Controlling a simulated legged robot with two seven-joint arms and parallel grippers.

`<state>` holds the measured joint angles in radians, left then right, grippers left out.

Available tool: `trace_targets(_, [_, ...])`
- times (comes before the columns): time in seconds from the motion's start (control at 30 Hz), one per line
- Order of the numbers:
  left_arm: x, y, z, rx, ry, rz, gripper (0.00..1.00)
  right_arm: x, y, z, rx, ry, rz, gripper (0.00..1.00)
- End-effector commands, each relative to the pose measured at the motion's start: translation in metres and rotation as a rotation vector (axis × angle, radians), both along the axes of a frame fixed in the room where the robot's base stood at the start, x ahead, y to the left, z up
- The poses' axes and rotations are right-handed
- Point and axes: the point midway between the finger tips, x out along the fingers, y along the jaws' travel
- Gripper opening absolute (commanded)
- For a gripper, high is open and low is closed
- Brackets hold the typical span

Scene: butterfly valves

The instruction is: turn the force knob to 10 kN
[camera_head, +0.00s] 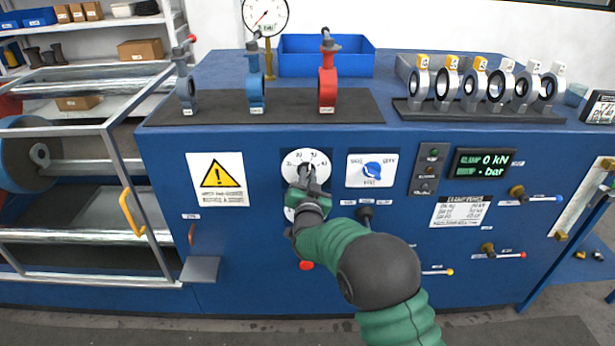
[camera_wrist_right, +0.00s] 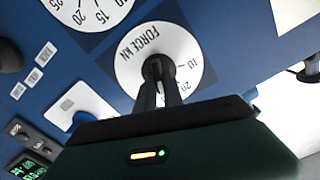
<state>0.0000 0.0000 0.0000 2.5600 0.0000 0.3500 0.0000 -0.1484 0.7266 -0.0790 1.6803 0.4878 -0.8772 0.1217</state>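The force knob (camera_wrist_right: 157,66) is a small dark knob on a round white dial (camera_wrist_right: 132,82) lettered FORCE kN, with 10 and 20 legible in the right wrist view. In the head view the dial (camera_head: 292,160) is on the front of the blue bench. My right gripper (camera_head: 306,168) reaches it from below; its two dark fingers (camera_wrist_right: 162,92) are close together at the knob and appear closed on it. The fingers hide much of the knob, so its pointing is unclear. The display (camera_head: 482,162) reads 0 kN. My left gripper is out of view.
A blue selector knob (camera_head: 372,170) is right of the dial. A second dial, lettered 15, 20, 25 (camera_wrist_right: 88,8), is nearby. A red button (camera_head: 306,265) is lower down. Valves, including a red one (camera_head: 328,88), stand on top. A yellow-handled guard frame (camera_head: 130,212) is at left.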

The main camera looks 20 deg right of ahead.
Motion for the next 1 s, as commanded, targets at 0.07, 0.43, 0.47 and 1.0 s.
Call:
trace_targets(0.07, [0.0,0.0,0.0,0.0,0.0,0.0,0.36,0.0,0.0,0.0,0.0,0.0,-0.001,0.0])
trace_targets(0.43, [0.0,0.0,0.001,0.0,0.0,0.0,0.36,0.0,0.0,0.0,-0.013,0.005,-0.001,0.0])
trace_targets(0.47, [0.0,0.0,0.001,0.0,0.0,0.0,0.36,0.0,0.0,0.0,-0.018,0.007,-0.001,0.0])
trace_targets(1.0, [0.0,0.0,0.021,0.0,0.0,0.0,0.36,0.001,0.004,0.003,-0.358,0.104,0.002,0.0])
